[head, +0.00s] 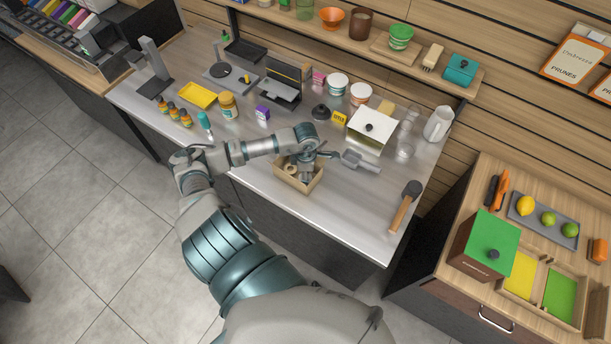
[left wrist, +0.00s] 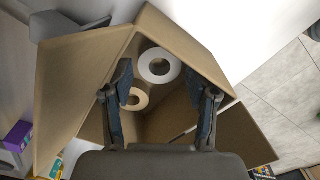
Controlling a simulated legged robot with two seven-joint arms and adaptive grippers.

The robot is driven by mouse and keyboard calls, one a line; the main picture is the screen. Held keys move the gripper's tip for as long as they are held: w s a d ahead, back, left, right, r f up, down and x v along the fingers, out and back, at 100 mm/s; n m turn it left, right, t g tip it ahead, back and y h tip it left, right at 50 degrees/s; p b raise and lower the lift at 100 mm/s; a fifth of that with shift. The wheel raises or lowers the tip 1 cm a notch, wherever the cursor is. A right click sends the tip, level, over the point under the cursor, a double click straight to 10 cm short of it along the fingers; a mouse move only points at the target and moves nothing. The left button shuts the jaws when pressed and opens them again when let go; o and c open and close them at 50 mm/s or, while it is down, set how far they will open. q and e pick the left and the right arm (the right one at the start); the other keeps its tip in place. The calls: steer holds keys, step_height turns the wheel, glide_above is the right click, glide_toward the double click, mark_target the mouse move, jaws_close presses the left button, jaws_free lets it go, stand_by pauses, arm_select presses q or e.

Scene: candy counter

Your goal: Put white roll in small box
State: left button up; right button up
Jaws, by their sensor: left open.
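The small box is an open brown cardboard box (head: 299,187) near the front edge of the metal counter. It also shows in the left wrist view (left wrist: 75,75) with its flaps spread. In that view the white roll (left wrist: 144,66) lies inside the box, and a smaller tan roll (left wrist: 146,98) lies beside it. My left gripper (left wrist: 161,90) is open and empty, its fingers pointing down into the box and apart from the white roll. In the head view my left gripper (head: 306,172) is over the box and partly hides its inside. My right gripper is not in view.
A metal scoop (head: 358,161) lies right of the box, and a mallet (head: 405,206) lies farther right. The counter's front right is mostly clear.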

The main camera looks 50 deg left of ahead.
arm_select(q)
step_height(320, 180, up, 10)
steer(key=b, duration=0.1)
steer(key=shift+r+b, duration=0.2)
steer(key=shift+b, duration=0.15)
stand_by(0.3)
